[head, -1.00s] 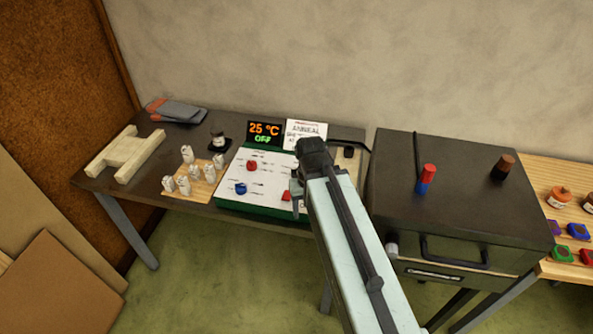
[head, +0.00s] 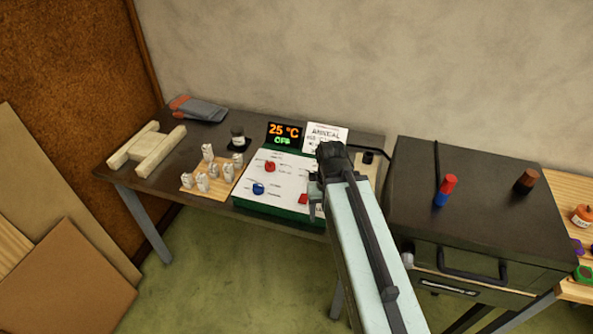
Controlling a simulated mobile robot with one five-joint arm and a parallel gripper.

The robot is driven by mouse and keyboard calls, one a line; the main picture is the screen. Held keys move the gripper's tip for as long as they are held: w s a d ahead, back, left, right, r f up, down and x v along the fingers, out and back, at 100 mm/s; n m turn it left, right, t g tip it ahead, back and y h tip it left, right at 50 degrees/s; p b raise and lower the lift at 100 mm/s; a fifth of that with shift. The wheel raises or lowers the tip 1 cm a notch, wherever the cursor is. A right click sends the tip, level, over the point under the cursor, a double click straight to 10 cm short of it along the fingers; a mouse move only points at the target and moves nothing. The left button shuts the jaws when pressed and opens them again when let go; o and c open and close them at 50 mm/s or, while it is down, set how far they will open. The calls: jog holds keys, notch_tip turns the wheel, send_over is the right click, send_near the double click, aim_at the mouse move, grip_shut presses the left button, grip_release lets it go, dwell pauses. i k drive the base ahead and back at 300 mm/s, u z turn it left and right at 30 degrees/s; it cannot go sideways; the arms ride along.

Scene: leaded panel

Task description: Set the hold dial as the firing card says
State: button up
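The control panel (head: 279,204) is a white-faced box with green edges on the dark table. It has a red knob (head: 270,166), a blue knob (head: 258,188) and a red piece (head: 303,198) near its front right. I cannot read which one is the hold dial. The display (head: 284,134) reads 25 °C and OFF. The firing card (head: 326,135) stands behind the panel; "ANNEAL" shows, the smaller lines are unreadable and its lower right is covered by my arm. My gripper (head: 314,197) is over the panel's right side; its fingers are mostly hidden behind my arm.
Small white pieces stand on a wooden board (head: 190,184) left of the panel. A wooden frame (head: 146,150), gloves (head: 199,109) and a dark jar (head: 238,138) lie further left and back. The dark kiln box (head: 480,205) stands close on the right, with a red-and-blue piece (head: 445,190) on top.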

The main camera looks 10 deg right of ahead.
aim_at(313, 177)
jog(key=k, duration=0.5)
jog(key=u, duration=0.75)
jog(key=i, duration=0.8)
jog(key=z, duration=0.95)
